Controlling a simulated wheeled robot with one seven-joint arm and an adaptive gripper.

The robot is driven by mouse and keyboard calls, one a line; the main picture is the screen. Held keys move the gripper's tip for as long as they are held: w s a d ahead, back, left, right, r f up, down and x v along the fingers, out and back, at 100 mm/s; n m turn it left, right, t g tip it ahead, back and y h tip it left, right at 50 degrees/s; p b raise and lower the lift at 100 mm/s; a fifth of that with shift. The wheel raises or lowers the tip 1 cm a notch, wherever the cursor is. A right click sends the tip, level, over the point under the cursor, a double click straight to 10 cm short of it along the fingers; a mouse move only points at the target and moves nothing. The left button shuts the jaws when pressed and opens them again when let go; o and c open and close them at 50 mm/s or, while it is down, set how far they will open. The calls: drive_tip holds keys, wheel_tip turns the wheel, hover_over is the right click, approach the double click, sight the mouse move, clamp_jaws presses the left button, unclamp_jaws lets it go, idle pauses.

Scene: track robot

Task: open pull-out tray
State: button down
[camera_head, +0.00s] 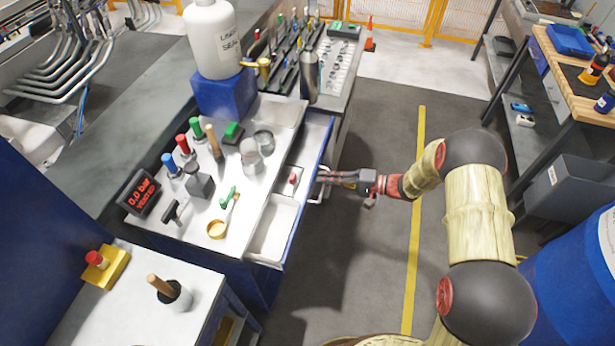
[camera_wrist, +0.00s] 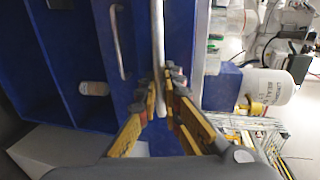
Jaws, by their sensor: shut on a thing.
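The pull-out tray (camera_head: 312,141) is blue-edged with a pale inside and sits at the right side of the workbench. It stands partly out, and a small red item (camera_head: 293,179) lies in it. My gripper (camera_head: 324,178) is at the tray's front. The wrist view shows its yellow fingers (camera_wrist: 167,88) shut around a grey bar handle (camera_wrist: 158,38), one finger on each side. The finger pads partly hide the handle there.
The bench top (camera_head: 190,228) holds colour-handled tools, cups and a red-digit display (camera_head: 139,193). A large white bottle (camera_head: 213,40) stands on a blue block. A second handle (camera_wrist: 119,42) is beside the held one. Grey floor (camera_head: 380,235) right of the tray is clear.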

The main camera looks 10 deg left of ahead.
drive_tip(key=f+v, duration=0.1)
drive_tip(key=v, duration=0.6)
drive_tip(key=shift+d+f+b, duration=0.3)
drive_tip(key=shift+d+b, duration=0.05)
drive_tip(key=shift+b, duration=0.05)
drive_tip(key=c, duration=2.3)
unclamp_jaws()
drive_tip(key=shift+d+r, duration=0.1)
drive_tip(key=v, duration=1.1)
drive_tip(key=shift+d, duration=0.35)
